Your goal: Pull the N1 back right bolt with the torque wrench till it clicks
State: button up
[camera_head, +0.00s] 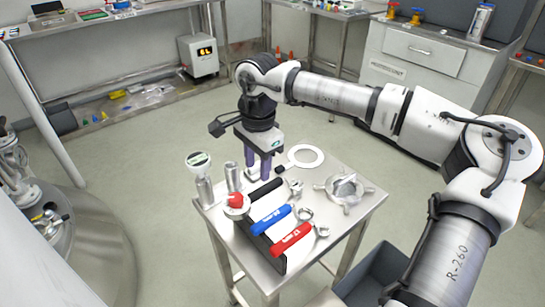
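My gripper (259,175) points down over the left back part of the steel cart. Its two purple fingers stand apart, and nothing clear shows between them. Just below the fingertips lies a wrench with a black handle (266,190) in a rack. Beside it lie a wrench with a blue handle (271,219) and one with a red handle (291,240); their ring ends point right. I cannot tell from the markings which is the torque wrench. Part of a steel vessel (90,235) with fittings (48,218) shows at the left edge. The N1 back right bolt cannot be made out.
The steel cart (225,235) also holds a white ring (306,156), a star-shaped metal part (345,190), a round-topped gauge or jar (199,165) and a red-topped item (236,202). A grey bin (375,275) stands at its right. Floor is clear between cart and vessel.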

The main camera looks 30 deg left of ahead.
aim_at(265, 186)
jog(key=shift+w+d+f, duration=0.1)
jog(key=shift+w+d, duration=0.55)
jog(key=shift+w, duration=0.15)
notch_tip(265, 186, down, 9)
jog(key=b, duration=0.6)
jog(key=shift+s+a, duration=0.1)
jog(key=shift+c, duration=0.4)
grip_shut()
jog(key=shift+r, duration=0.3)
